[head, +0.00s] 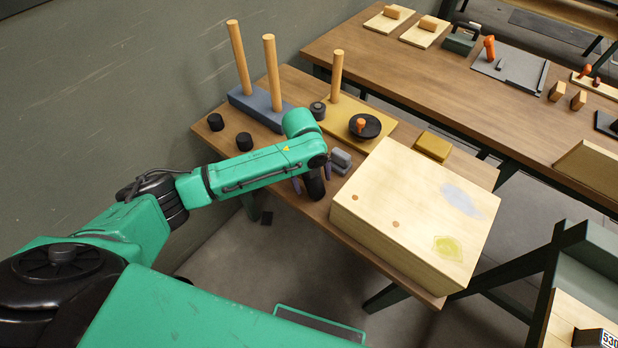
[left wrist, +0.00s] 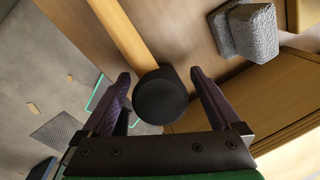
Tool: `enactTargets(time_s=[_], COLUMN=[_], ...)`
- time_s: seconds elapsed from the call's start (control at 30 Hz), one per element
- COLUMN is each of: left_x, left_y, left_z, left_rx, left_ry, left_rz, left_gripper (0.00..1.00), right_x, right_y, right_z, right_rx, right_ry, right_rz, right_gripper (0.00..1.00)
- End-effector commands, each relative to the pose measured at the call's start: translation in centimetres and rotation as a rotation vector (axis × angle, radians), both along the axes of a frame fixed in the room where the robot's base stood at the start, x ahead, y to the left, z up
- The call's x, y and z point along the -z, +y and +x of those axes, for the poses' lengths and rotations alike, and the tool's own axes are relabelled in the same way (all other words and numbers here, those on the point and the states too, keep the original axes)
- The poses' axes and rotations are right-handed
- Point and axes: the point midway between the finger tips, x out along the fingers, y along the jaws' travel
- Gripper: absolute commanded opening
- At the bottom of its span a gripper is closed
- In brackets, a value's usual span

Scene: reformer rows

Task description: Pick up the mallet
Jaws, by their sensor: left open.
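My left gripper (head: 312,184) is at the table's front edge, fingers pointing down, beside the pale wooden box. Its dark purple fingers are apart in the left wrist view (left wrist: 160,88). A black round block (left wrist: 162,98), which looks like the mallet's head, shows between the fingers, with gaps on both sides. A pale wood strip (left wrist: 127,35) runs up and left from it; I cannot tell whether this is the handle or the table edge. In the head view my gripper and arm largely hide this spot. My right gripper is not in view.
Grey blocks (head: 341,161) stand just right of my gripper, also in the left wrist view (left wrist: 244,32). The big pale box (head: 413,215) fills the table's right part. Behind are a blue pegged base (head: 262,108), black cylinders (head: 244,141) and a yellow board (head: 345,117).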

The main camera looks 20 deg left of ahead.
Motion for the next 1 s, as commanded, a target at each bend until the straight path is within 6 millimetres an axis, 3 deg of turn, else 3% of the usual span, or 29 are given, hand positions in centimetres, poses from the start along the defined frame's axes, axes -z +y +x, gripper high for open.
enactTargets(time_s=[0.17, 0.27, 0.43, 0.8, 1.0], left_x=[0.2, 0.2, 0.1, -0.3, -2.9], left_y=[0.0, 0.0, 0.0, 0.0, 0.0], left_z=[0.1, 0.0, 0.0, 0.1, 0.2], left_rx=[0.0, 0.0, 0.0, 0.0, 0.0], left_ry=[-0.002, -0.002, -0.001, -0.005, -0.008], left_rz=[-0.001, -0.001, 0.0, -0.001, -0.001], left_gripper=[0.97, 0.66, 0.01, 0.0, 0.0], right_x=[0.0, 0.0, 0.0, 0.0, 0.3], right_y=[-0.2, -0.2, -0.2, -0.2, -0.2], right_z=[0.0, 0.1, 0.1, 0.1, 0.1], right_rx=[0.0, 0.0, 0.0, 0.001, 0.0], right_ry=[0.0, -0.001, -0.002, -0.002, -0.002], right_rz=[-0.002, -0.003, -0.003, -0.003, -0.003], right_gripper=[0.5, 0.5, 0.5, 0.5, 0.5])
